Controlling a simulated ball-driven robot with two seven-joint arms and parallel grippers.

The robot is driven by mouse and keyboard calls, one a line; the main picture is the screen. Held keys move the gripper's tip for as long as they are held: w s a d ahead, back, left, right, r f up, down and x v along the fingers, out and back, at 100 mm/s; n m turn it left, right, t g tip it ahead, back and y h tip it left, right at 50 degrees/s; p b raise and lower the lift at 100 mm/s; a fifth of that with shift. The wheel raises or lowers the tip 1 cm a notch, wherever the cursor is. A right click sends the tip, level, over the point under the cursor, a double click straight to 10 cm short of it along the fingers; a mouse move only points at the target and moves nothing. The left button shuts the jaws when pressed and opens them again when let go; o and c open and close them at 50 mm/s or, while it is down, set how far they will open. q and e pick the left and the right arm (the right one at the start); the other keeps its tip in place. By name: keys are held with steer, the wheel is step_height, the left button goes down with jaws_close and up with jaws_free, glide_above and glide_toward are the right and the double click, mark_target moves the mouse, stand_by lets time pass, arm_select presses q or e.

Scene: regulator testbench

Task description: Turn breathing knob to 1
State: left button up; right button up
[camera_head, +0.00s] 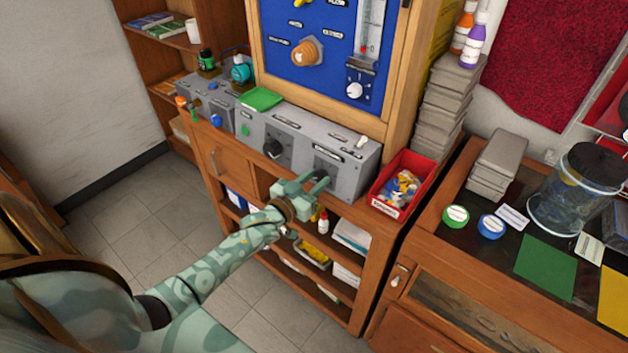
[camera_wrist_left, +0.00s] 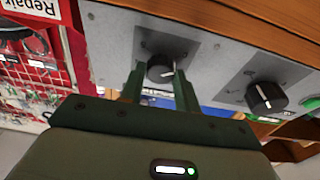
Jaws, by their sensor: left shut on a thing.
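The grey control box (camera_head: 350,180) stands on the wooden cabinet, below the blue panel. Its right-hand black knob (camera_wrist_left: 160,69) shows between my left gripper's fingers in the left wrist view, its white pointer mark facing right there. My left gripper (camera_head: 312,181) is shut on this knob, with a finger on each side; in the head view the gripper hides the knob. A second black knob (camera_head: 272,148) sits on the same box and also shows in the left wrist view (camera_wrist_left: 265,97). The labels are too small to read, so I cannot tell which knob is breathing. My right gripper is out of view.
A red bin (camera_head: 380,206) of small parts stands right of the box. A green cloth (camera_head: 261,98) lies on the box's left top. The blue panel (camera_head: 325,75) with an orange knob (camera_head: 305,53) rises behind. Shelves with bottles are below; the floor at left is clear.

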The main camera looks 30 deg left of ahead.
arm_select(q)
steer(key=shift+m, duration=0.3)
steer(key=m, duration=0.2)
steer(key=m+h+p, duration=0.1)
steer(key=m, duration=0.1)
steer(key=shift+a+h, duration=0.1)
steer(key=shift+h, duration=0.2)
steer(key=m+g+h, duration=0.1)
steer(key=m, duration=0.5)
steer(key=shift+p, duration=0.35)
steer(key=shift+m, duration=0.4)
steer(key=o, duration=1)
